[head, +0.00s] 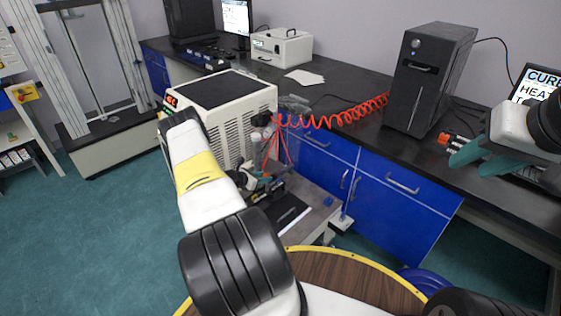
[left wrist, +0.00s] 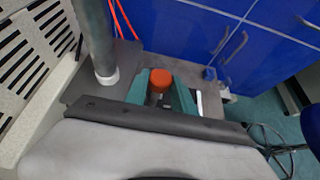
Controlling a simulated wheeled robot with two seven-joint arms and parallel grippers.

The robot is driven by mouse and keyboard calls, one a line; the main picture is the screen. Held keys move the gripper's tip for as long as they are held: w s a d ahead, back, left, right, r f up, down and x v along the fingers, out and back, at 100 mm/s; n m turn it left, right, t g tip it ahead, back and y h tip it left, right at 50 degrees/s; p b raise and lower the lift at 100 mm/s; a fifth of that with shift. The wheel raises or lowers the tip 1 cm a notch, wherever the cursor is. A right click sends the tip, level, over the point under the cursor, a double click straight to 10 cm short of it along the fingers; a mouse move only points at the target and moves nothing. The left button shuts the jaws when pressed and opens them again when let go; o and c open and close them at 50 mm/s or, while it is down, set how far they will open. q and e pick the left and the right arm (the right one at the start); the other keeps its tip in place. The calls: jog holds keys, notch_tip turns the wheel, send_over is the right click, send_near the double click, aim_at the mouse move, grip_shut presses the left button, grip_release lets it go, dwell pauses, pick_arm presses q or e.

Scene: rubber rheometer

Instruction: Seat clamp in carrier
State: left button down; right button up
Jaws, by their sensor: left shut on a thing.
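My left gripper (head: 262,180) reaches down to the work area in front of the white machine. In the left wrist view its teal fingers (left wrist: 161,88) are shut on a part with a round orange top, which I take to be the clamp (left wrist: 161,78). The lower part of the clamp is hidden by the fingers and the dark wrist edge. I cannot make out the carrier, or whether the clamp touches it. My right gripper (head: 478,160) is raised over the bench at the right, its teal fingers apart with nothing seen between them.
The white machine (head: 225,100) stands close behind my left gripper. A grey upright post (left wrist: 98,38) is near it. A red coiled hose (head: 345,118) runs to the bench. Blue cabinets (head: 400,200) and a black tower (head: 428,80) are at the right. A round wooden table (head: 345,275) is in front.

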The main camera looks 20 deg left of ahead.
pick_arm(q)
jog(key=shift+f, duration=0.55)
jog(key=c, duration=1)
grip_release()
jog(key=shift+o, duration=0.2)
jog(key=shift+f, duration=0.1)
jog(key=shift+s, duration=0.1)
jog(key=v, duration=0.7)
jog(key=shift+s+a+r, duration=0.1)
jog(key=shift+s+r, duration=0.15)
